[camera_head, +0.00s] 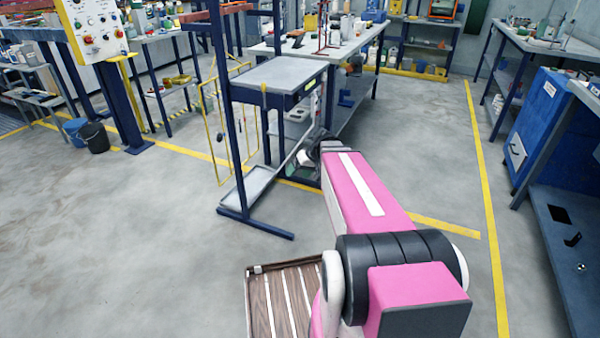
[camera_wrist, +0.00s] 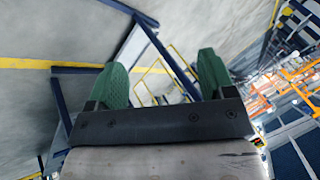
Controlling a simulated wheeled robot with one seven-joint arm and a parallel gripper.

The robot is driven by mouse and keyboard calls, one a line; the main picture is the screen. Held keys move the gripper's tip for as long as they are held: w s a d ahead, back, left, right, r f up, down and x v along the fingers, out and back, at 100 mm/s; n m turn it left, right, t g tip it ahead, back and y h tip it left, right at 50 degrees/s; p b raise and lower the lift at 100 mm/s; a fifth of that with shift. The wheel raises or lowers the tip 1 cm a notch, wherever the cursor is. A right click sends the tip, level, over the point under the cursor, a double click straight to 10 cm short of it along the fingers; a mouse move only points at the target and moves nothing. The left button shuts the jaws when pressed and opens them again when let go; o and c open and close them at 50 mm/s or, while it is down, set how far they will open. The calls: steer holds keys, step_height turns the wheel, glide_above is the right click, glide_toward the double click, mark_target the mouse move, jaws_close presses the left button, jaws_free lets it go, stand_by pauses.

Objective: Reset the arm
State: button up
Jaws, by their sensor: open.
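My gripper shows in the wrist view (camera_wrist: 160,80) with its two green fingers apart and nothing between them. Past the fingers are the concrete floor, dark blue frame bars and a yellow wire frame, seen tilted. In the head view my pink and black arm reaches forward from the lower right toward a blue stand with a grey top (camera_head: 277,74). The far end of the arm is partly hidden behind its own pink link, so the gripper does not show clearly there.
A yellow wire frame (camera_head: 217,140) hangs by the blue stand, with a low grey tray (camera_head: 247,187) beneath. A long workbench (camera_head: 345,45) stands behind. A blue cabinet (camera_head: 540,125) is at the right. Two buckets (camera_head: 94,140) stand at the left. Open floor lies at left and centre right.

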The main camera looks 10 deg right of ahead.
steer(key=s+f+m+g+h, duration=0.1)
steer(key=s+f+h, duration=0.1)
steer(key=s, duration=0.4)
steer(key=s+f+m+g+h, duration=0.1)
steer(key=s+f+m+h, duration=0.1)
steer(key=s+f+h, duration=0.1)
steer(key=s+h, duration=0.1)
steer(key=s, duration=0.1)
steer(key=shift+s, duration=0.35)
steer(key=shift+a, duration=0.15)
